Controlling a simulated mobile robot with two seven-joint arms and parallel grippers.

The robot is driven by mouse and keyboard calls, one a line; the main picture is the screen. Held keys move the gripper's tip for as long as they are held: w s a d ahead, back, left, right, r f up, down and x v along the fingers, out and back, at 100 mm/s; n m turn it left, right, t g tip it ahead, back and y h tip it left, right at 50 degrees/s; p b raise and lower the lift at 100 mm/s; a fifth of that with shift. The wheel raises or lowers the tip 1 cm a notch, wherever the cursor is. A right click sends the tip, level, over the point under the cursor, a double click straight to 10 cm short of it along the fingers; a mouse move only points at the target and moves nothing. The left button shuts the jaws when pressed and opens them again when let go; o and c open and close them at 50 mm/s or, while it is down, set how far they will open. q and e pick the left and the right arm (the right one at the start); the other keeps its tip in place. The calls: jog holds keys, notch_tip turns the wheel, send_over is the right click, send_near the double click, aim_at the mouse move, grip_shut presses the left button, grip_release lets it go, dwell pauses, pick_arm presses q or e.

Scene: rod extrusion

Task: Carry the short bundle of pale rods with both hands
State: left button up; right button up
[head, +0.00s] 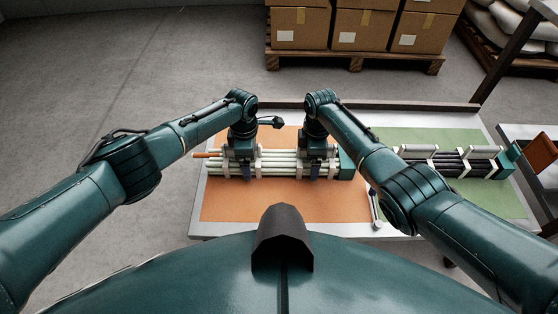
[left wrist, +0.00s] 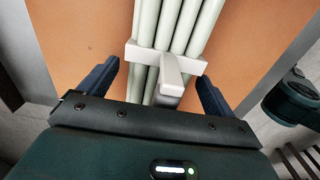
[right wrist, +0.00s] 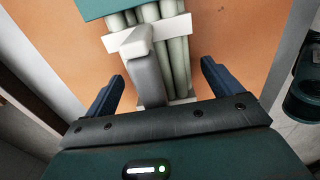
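The short bundle of pale rods (head: 278,161) lies on the orange mat (head: 270,204), held in white brackets with raised white grips. A teal block caps its right end, and an orange rod end sticks out at the left. My left gripper (head: 242,170) is over the left part of the bundle. In the left wrist view its fingers stand apart on both sides of a white grip (left wrist: 171,75), with gaps. My right gripper (head: 316,170) is over the right part. In the right wrist view its fingers stand apart around the other grip (right wrist: 142,65), with gaps. Both are open.
A second bundle of dark rods (head: 457,165) with white brackets lies on the green mat (head: 440,139) to the right. A pen-like item (head: 375,207) lies between the mats. Boxes on a pallet (head: 355,62) stand behind the table. Grey floor is clear at left.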

pick_arm(q)
jog(key=c, duration=1.6)
pick_arm(e)
jog(key=c, duration=1.6)
pick_arm(q)
jog(key=shift+c, duration=0.2)
pick_arm(e)
jog(key=shift+c, duration=0.2)
